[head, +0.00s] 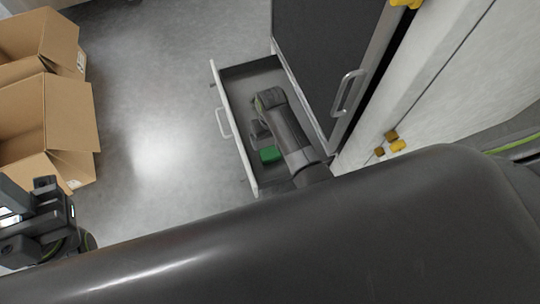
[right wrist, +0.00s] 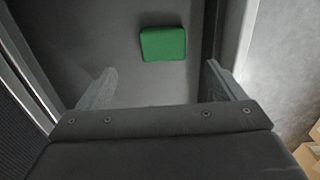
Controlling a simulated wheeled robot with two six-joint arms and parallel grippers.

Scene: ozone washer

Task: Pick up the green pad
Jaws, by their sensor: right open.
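The green pad (head: 270,154) is a small rounded block lying on the floor of the open drawer (head: 231,122). In the right wrist view the pad (right wrist: 163,43) lies beyond my fingertips, roughly centred between them, and nothing touches it. My right gripper (head: 258,133) is down over the drawer beside the pad, partly hidden by its own wrist. In the right wrist view my right gripper (right wrist: 160,68) is open and empty, its two fingers wide apart. Part of my left arm, with what looks like its gripper (head: 42,218), shows at the left edge; its jaws are unclear.
The drawer's walls stand close around my right gripper. A dark cabinet door with a metal handle (head: 347,92) is right of the drawer. Open cardboard boxes (head: 55,115) stand at the left. Bare floor (head: 155,100) lies between the boxes and the drawer.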

